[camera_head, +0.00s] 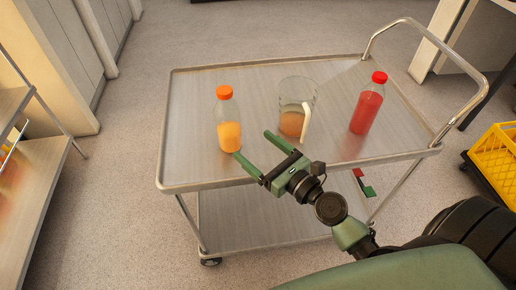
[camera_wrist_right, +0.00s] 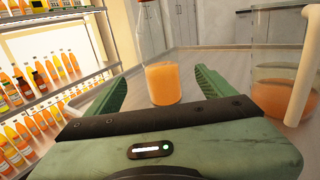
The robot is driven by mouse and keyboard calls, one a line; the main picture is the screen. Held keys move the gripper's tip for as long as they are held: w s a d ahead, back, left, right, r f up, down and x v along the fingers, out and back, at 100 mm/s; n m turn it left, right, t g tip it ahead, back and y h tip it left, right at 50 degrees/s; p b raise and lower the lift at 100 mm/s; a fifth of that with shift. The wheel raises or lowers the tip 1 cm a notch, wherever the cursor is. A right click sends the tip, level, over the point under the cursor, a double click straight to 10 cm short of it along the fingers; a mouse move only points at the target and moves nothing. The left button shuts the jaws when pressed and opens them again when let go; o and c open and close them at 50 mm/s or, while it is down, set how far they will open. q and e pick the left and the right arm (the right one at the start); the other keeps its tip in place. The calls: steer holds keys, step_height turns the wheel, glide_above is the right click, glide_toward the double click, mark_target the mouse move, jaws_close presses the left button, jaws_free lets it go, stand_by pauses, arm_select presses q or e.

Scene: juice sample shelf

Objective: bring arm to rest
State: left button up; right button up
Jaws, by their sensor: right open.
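My right gripper (camera_head: 258,158) is open and empty, at the near edge of the metal cart (camera_head: 190,170). An orange juice bottle (camera_head: 228,120) with an orange cap stands upright on the cart, just beyond and left of the fingers. In the right wrist view, the two green fingers (camera_wrist_right: 160,95) are spread, and the bottle (camera_wrist_right: 163,84) shows between and beyond them, partly filled. It is not gripped; whether it touches a finger cannot be told. My left gripper is not in view.
A glass jug (camera_head: 297,112) with some orange liquid and a pale handle stands right of the bottle. A red bottle (camera_head: 368,103) stands further right. The cart has a raised rail (camera_head: 425,40). A shelf (camera_wrist_right: 50,70) full of bottles is at left in the wrist view. A yellow crate (camera_head: 494,158) stands at right.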

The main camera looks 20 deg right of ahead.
stand_by(0.3)
steer(key=s+a+f+n+g+y, duration=0.1)
steer(key=a+n, duration=0.1)
steer(key=n, duration=0.1)
steer(key=s+a+f+n+g, duration=0.1)
steer(key=a+n, duration=0.1)
steer(key=n, duration=0.2)
steer(key=s+a+f+n+g+y, duration=0.1)
steer(key=s+a+n, duration=0.1)
steer(key=n, duration=0.1)
steer(key=shift+a+n+g+y, duration=0.3)
steer(key=s+f+n+g+h, duration=0.4)
steer(key=s+f+n+g, duration=0.45)
steer(key=n, duration=0.85)
steer(key=s+d+f+n+g+h, duration=0.2)
steer(key=s+d+f+n+h, duration=0.15)
steer(key=s+d+n, duration=0.45)
step_height(320, 180, down, 24)
steer(key=s+a+m, duration=0.1)
steer(key=s+a, duration=0.1)
steer(key=s+d+f+g, duration=0.2)
steer(key=s+d+f, duration=0.1)
steer(key=s+f, duration=1.3)
steer(key=shift+s+d+f+h, duration=0.2)
steer(key=shift+s+h, duration=0.15)
steer(key=shift+s, duration=0.2)
